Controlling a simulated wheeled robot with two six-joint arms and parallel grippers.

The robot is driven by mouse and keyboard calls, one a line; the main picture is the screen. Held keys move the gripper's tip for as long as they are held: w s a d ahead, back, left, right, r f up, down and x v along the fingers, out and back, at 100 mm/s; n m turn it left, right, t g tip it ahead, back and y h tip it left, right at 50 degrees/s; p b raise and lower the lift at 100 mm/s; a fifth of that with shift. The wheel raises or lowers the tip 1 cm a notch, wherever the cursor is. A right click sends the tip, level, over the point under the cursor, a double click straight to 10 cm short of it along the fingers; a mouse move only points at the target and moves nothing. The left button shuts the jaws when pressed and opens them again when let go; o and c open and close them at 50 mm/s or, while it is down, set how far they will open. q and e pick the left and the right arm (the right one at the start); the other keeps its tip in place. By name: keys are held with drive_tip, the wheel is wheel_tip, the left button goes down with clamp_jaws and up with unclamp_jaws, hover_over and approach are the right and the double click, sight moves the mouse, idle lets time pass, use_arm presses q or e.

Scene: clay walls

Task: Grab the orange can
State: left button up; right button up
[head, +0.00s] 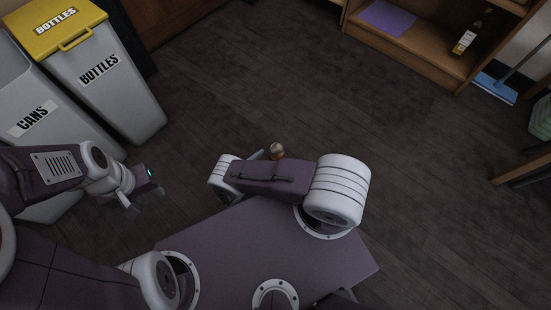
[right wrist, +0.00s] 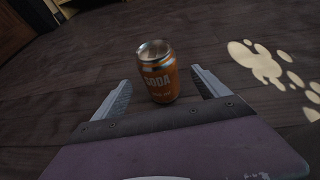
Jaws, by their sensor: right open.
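The orange can (right wrist: 160,78) stands upright on the floor and reads "SODA" in the right wrist view. Its top is bare metal. In the head view only its top part (head: 277,150) shows, beyond my right arm. My right gripper (right wrist: 158,88) is open, with one finger on each side of the can and a gap showing on both sides. In the head view my right gripper is mostly hidden behind its own arm. My left gripper (head: 148,201) is at the left, its fingers apart and empty, well away from the can.
A grey bin marked "CANS" (head: 33,118) and a yellow-lidded bin marked "BOTTLES" (head: 120,92) stand at the upper left. A wooden shelf (head: 415,50) holds a bottle (head: 468,38). Pale paw prints (right wrist: 262,65) mark the floor. Dark floor beyond the can is clear.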

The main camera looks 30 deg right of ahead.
sight(273, 158)
drive_tip(key=b+x, duration=0.1)
drive_tip(key=x, duration=0.2)
drive_tip(key=shift+d+f, duration=0.15)
drive_tip(key=shift+d, duration=0.05)
drive_tip(key=shift+w+d, duration=0.15)
drive_tip(key=shift+d, duration=0.1)
drive_tip(key=b+x, duration=0.3)
drive_tip(key=x, duration=0.2)
drive_tip(key=shift+a+f, duration=0.1)
drive_tip(key=shift+f, duration=0.1)
drive_tip(key=c, duration=1.4)
drive_tip(key=shift+r, duration=0.2)
